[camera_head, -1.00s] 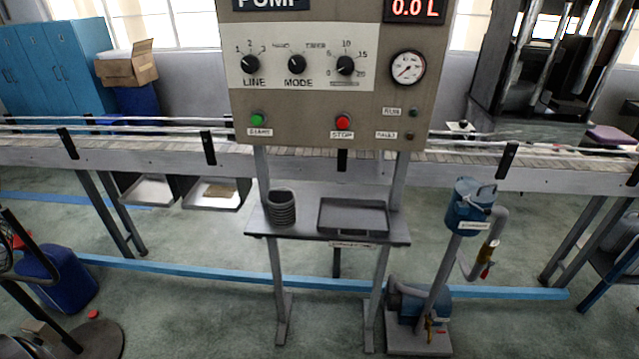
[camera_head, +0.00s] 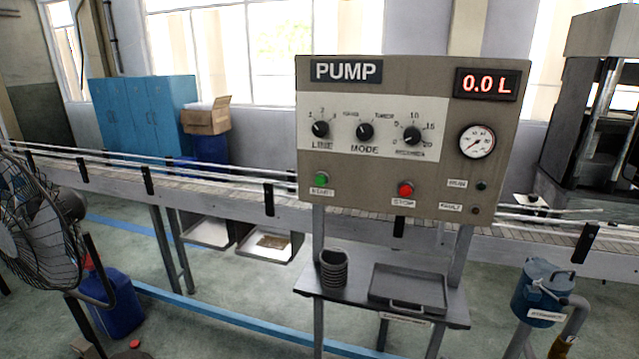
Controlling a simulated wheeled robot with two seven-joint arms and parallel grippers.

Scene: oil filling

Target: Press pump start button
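The pump control panel (camera_head: 440,188) stands upright on two posts, right of the middle of the head view. The green start button (camera_head: 322,178) is at its lower left, above a START label. The red stop button (camera_head: 406,189) is to its right. Three black knobs, for line (camera_head: 320,129), mode (camera_head: 365,131) and a third scale (camera_head: 411,136), sit above. The red display (camera_head: 487,85) reads 0.0 L. The round gauge (camera_head: 477,142) is at the right. Neither of my grippers shows in the head view, and nothing covers the start button.
A shelf under the panel holds a dark coil (camera_head: 333,269) and a shallow tray (camera_head: 408,289). A conveyor (camera_head: 225,198) runs behind. A fan (camera_head: 38,225) and blue jug (camera_head: 115,300) stand at left, a blue pump unit (camera_head: 541,290) at lower right.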

